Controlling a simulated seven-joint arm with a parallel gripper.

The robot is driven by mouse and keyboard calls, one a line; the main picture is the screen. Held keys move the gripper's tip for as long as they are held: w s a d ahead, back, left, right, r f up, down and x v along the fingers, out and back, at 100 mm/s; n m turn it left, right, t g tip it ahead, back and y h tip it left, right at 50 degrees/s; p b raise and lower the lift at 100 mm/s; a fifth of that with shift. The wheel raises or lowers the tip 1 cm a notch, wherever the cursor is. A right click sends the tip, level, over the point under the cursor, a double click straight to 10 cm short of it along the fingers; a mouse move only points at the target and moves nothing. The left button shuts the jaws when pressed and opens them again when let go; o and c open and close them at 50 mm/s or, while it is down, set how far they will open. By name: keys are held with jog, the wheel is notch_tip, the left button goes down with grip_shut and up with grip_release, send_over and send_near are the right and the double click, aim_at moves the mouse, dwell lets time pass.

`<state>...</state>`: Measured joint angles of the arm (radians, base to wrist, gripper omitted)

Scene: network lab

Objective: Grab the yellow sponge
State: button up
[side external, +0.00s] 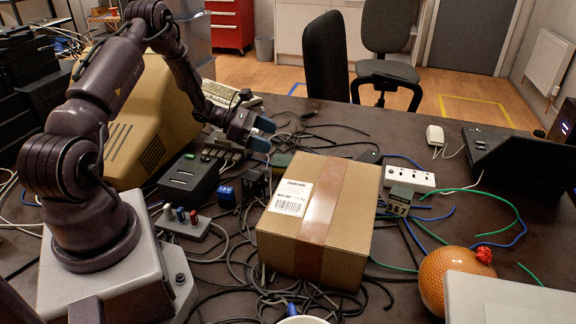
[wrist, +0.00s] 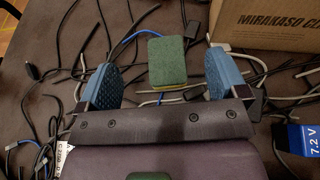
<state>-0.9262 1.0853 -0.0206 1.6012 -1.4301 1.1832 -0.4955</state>
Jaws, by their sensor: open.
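A sponge (wrist: 167,62) lies on the dark table in the wrist view, its green scouring face up and a thin yellowish edge showing along its near side. It also shows in the side view as a small green patch (side external: 281,160), partly hidden behind the box and cables. My gripper (wrist: 158,82) is open, with its two blue fingertips wide apart and nothing between them. The sponge sits ahead of and between the fingertips in the wrist view, apart from both. In the side view my gripper (side external: 262,134) hangs above the table, just left of and above the sponge.
A cardboard box (side external: 345,215) stands close to the sponge; its side shows in the wrist view (wrist: 265,22). Many loose cables (side external: 240,265) cover the table around it. A beige monitor (side external: 140,120), black device (side external: 188,178) and white power strip (side external: 409,178) are nearby.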

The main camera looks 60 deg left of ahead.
aim_at(281, 160)
notch_tip(281, 160, down, 3)
jog(key=shift+r, duration=0.15)
jog(key=f, duration=0.1)
jog(key=w+f, duration=0.1)
jog(key=d+f, duration=0.1)
jog(key=f, duration=0.1)
jog(key=shift+w+d, duration=0.1)
jog(key=shift+w, duration=0.1)
jog(key=shift+w+d+f, duration=0.15)
jog(key=shift+w+d, duration=0.1)
jog(key=shift+w, duration=0.2)
jog(key=c, duration=1)
